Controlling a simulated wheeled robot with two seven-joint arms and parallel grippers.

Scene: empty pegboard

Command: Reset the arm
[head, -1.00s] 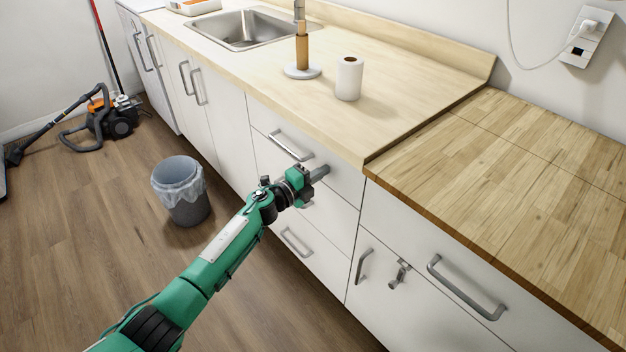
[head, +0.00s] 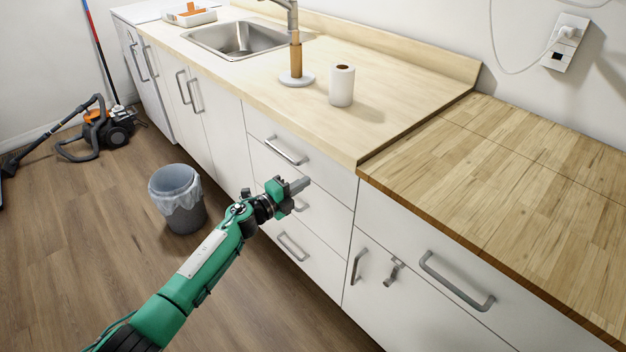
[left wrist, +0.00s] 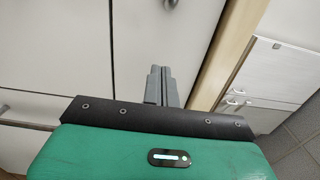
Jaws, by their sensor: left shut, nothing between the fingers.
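My left arm reaches in from the lower left of the head view. Its left gripper (head: 299,185) is shut and empty, in front of the white drawer fronts (head: 323,215) below the counter. In the left wrist view the two grey fingers (left wrist: 160,86) lie together with nothing between them, and white cabinet fronts show beyond. Whether the fingers touch a drawer front cannot be told. My right gripper is not in view.
A pale counter (head: 395,108) holds a paper roll (head: 342,85), a wooden holder on a round base (head: 297,80) and a sink (head: 240,38). A lined grey bin (head: 178,198) stands on the floor. A vacuum cleaner (head: 106,130) is at the far left.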

